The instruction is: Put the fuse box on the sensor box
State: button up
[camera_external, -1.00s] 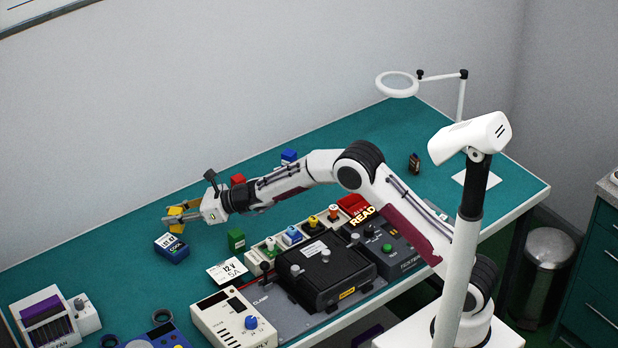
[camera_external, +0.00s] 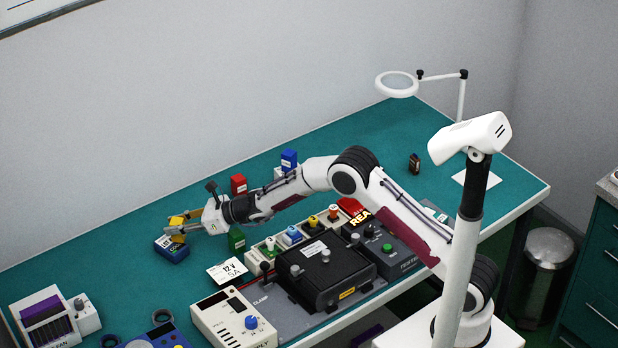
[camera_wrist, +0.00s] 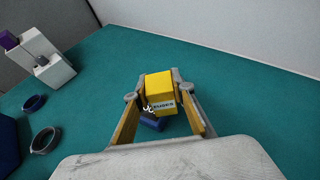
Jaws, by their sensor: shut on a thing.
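The yellow fuse box (camera_external: 177,220), marked FUSES, is between the fingers of my gripper (camera_external: 178,228). In the wrist view the fuse box (camera_wrist: 160,88) sits between both fingertips of my gripper (camera_wrist: 158,94), which is shut on it. A blue box (camera_external: 171,250) with a white label stands on the teal bench directly below and slightly in front of it. It also shows in the wrist view (camera_wrist: 152,124), partly hidden by the fuse box. Whether the two boxes touch, I cannot tell. The blue box's label is too small to read, so I cannot confirm it is the sensor box.
A green box (camera_external: 236,239), a red box (camera_external: 239,184) and another blue box (camera_external: 289,159) stand near my arm. A 12 V card (camera_external: 227,271) lies nearby, with a power supply (camera_external: 232,318) and a black fixture (camera_external: 325,268).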

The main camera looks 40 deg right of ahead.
jog(key=shift+f, duration=0.15)
jog(key=o, duration=1.1)
jog(key=shift+r, duration=0.2)
jog(key=shift+s+d+r, duration=0.15)
jog(key=shift+s+d, duration=0.1)
jog(key=v, duration=1.1)
jog(key=shift+s, duration=0.1)
jog(key=shift+r, duration=0.1)
